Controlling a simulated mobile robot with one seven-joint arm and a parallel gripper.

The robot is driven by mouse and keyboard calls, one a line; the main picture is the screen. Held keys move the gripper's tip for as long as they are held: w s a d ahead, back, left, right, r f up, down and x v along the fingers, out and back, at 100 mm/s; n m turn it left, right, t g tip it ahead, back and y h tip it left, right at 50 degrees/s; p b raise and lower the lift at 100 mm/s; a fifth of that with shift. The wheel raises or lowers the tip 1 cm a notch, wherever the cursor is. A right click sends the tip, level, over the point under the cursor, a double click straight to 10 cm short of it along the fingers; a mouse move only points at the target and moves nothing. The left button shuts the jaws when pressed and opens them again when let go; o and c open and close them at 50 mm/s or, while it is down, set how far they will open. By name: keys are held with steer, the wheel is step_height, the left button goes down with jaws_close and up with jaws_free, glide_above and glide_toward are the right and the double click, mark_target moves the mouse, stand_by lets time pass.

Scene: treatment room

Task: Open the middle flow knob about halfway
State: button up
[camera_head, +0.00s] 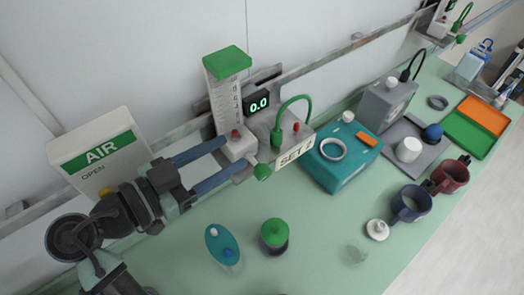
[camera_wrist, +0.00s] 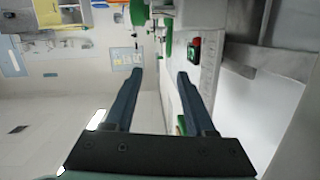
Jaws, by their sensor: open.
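The flow meter has a clear scaled tube (camera_head: 227,103) with a green cap, mounted on a grey block on the wall rail. A green flow knob (camera_head: 262,172) sticks out at the front of its base. A black display (camera_head: 258,104) behind it reads 0.0. A label (camera_head: 296,151) beginning "SET" is on the block's front; its last sign is unclear. My gripper (camera_head: 236,153) is open, its two blue fingers reaching from the left to the meter's base, just left of the knob. The fingers show empty in the wrist view (camera_wrist: 160,73). Whether they touch the base is unclear.
A white AIR box (camera_head: 100,150) marked OPEN is at left. The green counter holds a teal box (camera_head: 340,158), a green-capped jar (camera_head: 275,235), a teal oval piece (camera_head: 222,243), and mugs (camera_head: 410,204). A green hose (camera_head: 292,105) arches near the meter. The front counter is partly clear.

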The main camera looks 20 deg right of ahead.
mark_target(259, 171)
steer(key=s+a+f+g+y+p, duration=0.1)
steer(key=s+a+f+g+p, duration=0.15)
steer(key=s+p, duration=0.2)
steer(key=shift+y, duration=0.3)
steer(key=p+x, duration=0.1)
steer(key=x, duration=0.2)
steer(key=p+x, duration=0.1)
steer(key=x, duration=0.3)
steer(key=w+p+x, duration=0.1)
steer(key=x, duration=0.3)
steer(key=shift+a+f, duration=0.15)
steer(key=shift+a, duration=0.1)
steer(key=shift+w+d+f, duration=0.2)
steer(key=shift+d+f, duration=0.05)
steer(key=shift+d, duration=0.05)
steer(key=shift+c, duration=0.2)
steer(key=shift+f, duration=0.1)
jaws_close()
